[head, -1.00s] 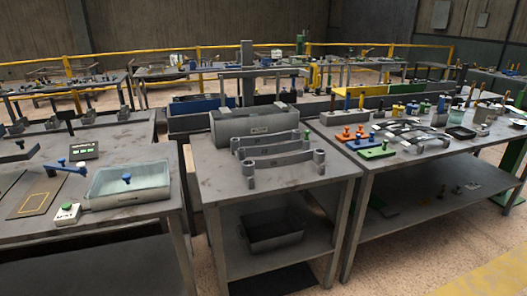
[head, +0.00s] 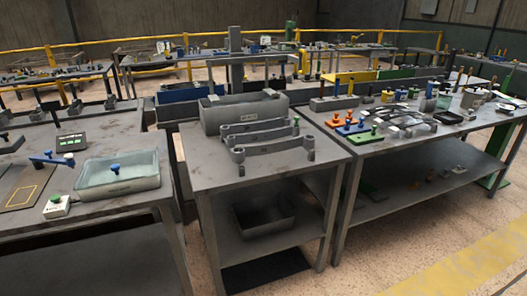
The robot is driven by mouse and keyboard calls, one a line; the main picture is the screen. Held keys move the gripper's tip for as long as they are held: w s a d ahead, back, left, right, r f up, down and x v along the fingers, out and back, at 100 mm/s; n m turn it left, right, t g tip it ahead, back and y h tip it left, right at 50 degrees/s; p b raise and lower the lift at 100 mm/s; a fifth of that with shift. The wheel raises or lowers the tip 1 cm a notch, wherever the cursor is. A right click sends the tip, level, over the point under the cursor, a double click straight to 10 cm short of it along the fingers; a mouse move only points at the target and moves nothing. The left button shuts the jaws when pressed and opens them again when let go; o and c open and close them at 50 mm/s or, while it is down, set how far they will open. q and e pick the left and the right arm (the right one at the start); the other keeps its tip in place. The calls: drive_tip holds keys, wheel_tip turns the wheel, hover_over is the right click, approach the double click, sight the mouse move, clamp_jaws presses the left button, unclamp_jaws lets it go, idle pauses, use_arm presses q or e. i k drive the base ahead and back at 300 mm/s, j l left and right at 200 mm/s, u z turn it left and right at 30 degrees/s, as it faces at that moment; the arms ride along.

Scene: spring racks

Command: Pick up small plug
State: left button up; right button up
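I cannot single out the small plug with certainty; many parts on the right table are too small to tell apart. On that table's left part stand an orange block (head: 336,121), a blue block (head: 352,129) and a green block (head: 366,138), each with small knob-like pieces on top. Several small upright pieces stand behind and to the right of them. Neither of my grippers shows in the head view.
The middle table holds a grey bin (head: 243,115) and grey brackets (head: 272,152); a dark open bin (head: 262,220) sits on its lower shelf. The left table holds a glassy tray (head: 118,184) and a small switch box (head: 57,206). Open floor (head: 400,250) lies before the right table.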

sight(373, 133)
drive_tip(key=i+l+z, duration=0.1)
drive_tip(key=i+l, duration=0.3)
drive_tip(key=i+l+z, duration=0.1)
drive_tip(key=i+l, duration=0.3)
drive_tip(key=i, duration=0.2)
drive_tip(key=i+l+z, duration=0.1)
drive_tip(key=i+l, duration=0.25)
drive_tip(key=i, duration=0.2)
drive_tip(key=i+l+z, duration=0.1)
drive_tip(key=i+l, duration=0.2)
drive_tip(key=i, duration=0.25)
